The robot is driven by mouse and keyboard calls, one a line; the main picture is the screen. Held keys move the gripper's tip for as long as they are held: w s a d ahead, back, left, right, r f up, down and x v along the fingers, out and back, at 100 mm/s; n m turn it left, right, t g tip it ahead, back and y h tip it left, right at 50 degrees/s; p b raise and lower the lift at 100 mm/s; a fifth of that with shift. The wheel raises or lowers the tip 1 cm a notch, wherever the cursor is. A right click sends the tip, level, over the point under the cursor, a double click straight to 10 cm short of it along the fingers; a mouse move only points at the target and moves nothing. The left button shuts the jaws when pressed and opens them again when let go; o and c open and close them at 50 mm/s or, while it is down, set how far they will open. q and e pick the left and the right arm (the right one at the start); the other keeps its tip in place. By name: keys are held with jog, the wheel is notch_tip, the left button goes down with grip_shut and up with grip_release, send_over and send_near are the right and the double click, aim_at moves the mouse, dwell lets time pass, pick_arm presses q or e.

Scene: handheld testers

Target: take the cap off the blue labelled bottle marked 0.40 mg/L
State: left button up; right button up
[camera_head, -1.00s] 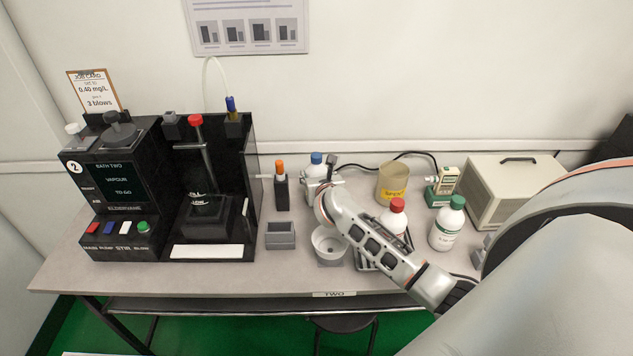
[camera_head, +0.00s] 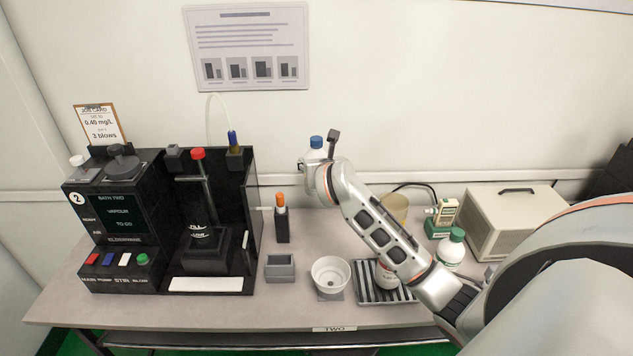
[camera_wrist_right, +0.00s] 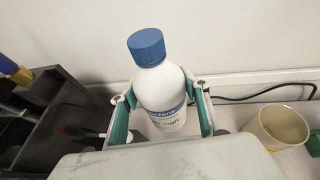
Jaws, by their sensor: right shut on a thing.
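The white bottle (camera_head: 315,154) with the blue cap (camera_head: 316,142) is held above the back of the bench, in front of the wall. In the right wrist view the bottle (camera_wrist_right: 160,88) is close to upright, with its blue cap (camera_wrist_right: 146,46) on. Its blue and white label (camera_wrist_right: 168,116) is only partly readable; I cannot read the number. My right gripper (camera_wrist_right: 164,100) is shut on the bottle's body, one finger on each side, below the cap. It also shows in the head view (camera_head: 316,170). My left gripper is not in view.
A black bath unit (camera_head: 120,215) stands at left. An orange-capped holder (camera_head: 281,222), grey block (camera_head: 280,267), white bowl (camera_head: 330,273) and grooved tray (camera_head: 366,291) sit mid-bench. A green-capped bottle (camera_head: 452,249) and beige box (camera_head: 515,222) stand right.

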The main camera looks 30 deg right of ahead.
aim_at(317, 150)
jog(key=shift+r, duration=2)
jog(key=o, duration=0.9)
jog(key=c, duration=1)
jog(key=shift+o, duration=0.2)
jog(key=s+a+r+n+y, duration=0.2)
jog(key=s+a+r, duration=0.3)
jog(key=a, duration=0.4)
jog(key=s+a+r+n+t+y, duration=0.1)
jog(key=s+a+r+n+y, duration=0.1)
jog(key=s+a+r, duration=0.4)
jog(key=s+a+y, duration=0.1)
jog(key=s+a, duration=0.1)
jog(key=a, duration=0.1)
jog(key=shift+a+n, duration=0.3)
jog(key=shift+a, duration=0.1)
